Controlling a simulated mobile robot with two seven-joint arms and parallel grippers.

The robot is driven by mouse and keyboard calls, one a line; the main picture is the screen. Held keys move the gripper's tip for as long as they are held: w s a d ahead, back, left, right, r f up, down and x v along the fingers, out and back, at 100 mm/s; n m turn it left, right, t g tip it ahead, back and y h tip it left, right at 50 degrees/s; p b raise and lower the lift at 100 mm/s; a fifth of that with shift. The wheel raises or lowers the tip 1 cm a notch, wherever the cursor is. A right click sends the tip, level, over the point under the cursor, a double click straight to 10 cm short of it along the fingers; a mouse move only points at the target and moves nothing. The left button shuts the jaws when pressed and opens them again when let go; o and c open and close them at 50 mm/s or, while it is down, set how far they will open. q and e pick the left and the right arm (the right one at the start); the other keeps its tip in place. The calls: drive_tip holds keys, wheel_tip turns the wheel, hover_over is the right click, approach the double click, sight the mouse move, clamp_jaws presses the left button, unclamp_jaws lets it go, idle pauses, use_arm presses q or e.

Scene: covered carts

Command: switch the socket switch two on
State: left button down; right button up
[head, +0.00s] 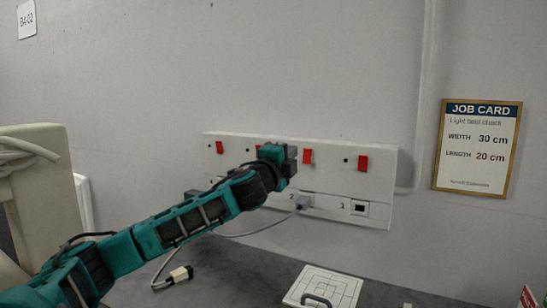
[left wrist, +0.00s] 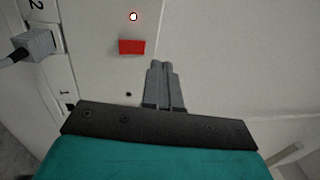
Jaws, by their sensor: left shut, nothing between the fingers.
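The white socket panel (head: 330,186) on the wall carries several red rocker switches. The switch above socket 2 (head: 308,156) shows just right of my left gripper (head: 291,160). In the left wrist view this red switch (left wrist: 131,46) lies level with the grey plug (left wrist: 36,45) beside label 2. The small lamp (left wrist: 133,16) beside it glows white with a red rim. My left gripper's fingers (left wrist: 163,66) are shut and empty, beside the switch; I cannot tell whether they touch the panel. The switch of socket 1 (head: 363,163) has a dark lamp. My right gripper is out of view.
The plug (head: 303,202) in socket 2 trails a grey cable along the dark worktop (head: 240,265). A loose connector (head: 180,274) and a white square plate with a handle (head: 324,288) lie there. A job card (head: 478,148) hangs right of a vertical conduit (head: 425,100).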

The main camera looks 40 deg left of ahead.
use_arm(q)
drive_tip(key=r+b+v, duration=0.1)
drive_tip(key=b+v, duration=0.2)
drive_tip(key=v, duration=0.3)
drive_tip(key=shift+s+r, duration=0.4)
drive_tip(key=shift+r, duration=0.05)
